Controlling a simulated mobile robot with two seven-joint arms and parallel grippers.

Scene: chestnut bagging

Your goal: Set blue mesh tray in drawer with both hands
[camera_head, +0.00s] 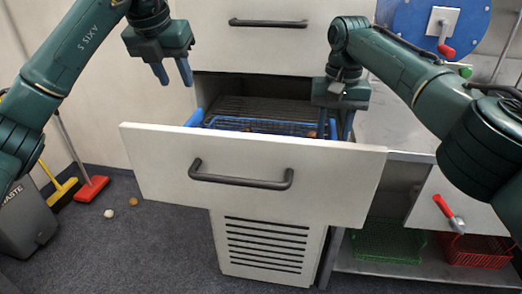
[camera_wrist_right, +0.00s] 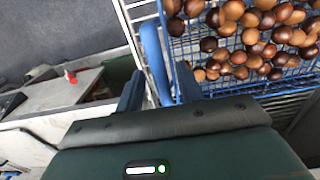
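The blue mesh tray (camera_head: 194,118) sits inside the open drawer (camera_head: 255,172), and the drawer front hides most of it. The right wrist view shows brown chestnuts (camera_wrist_right: 252,37) in the tray and its blue side handle (camera_wrist_right: 151,48). My left gripper (camera_head: 172,74) is open and empty, above and left of the drawer. My right gripper (camera_head: 335,124) is down at the drawer's right end, its tips partly hidden in the head view. In the right wrist view its fingers (camera_wrist_right: 158,92) stand apart, with the blue handle in the gap between them.
A closed upper drawer (camera_head: 265,35) is above. A counter (camera_head: 405,118) stands to the right, with a green basket (camera_head: 388,240) and a red basket (camera_head: 475,250) on a low shelf. A waste bin (camera_head: 25,215), brushes and two small balls are at the left on the floor.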

